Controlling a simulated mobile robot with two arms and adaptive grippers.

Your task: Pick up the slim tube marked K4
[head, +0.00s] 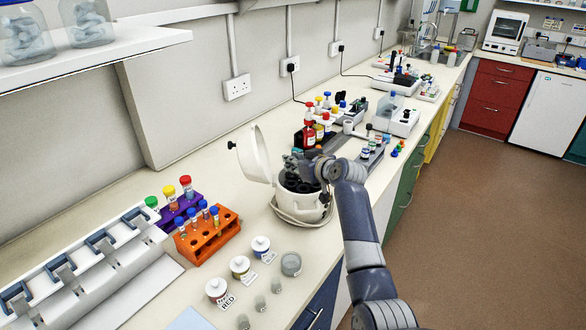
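No K4 marking is readable, so I cannot tell which tube it is. Slim blue-capped tubes stand in an orange rack (222,236) at the lower left of the head view. Tubes with green, yellow and red caps stand at a purple rack (183,209) just behind it. My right gripper (298,170) is over the open white round pot-like device (302,207), pointing left. Its fingers are small and blend with the dark inside of the device, so I cannot tell whether they are open or hold anything. My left gripper is out of view.
The device's lid (258,155) stands raised on its left. Several labelled white jars (241,267) and a glass dish (291,264) are in front. Coloured bottles (309,127) stand behind my gripper. A white machine (85,275) fills the lower left.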

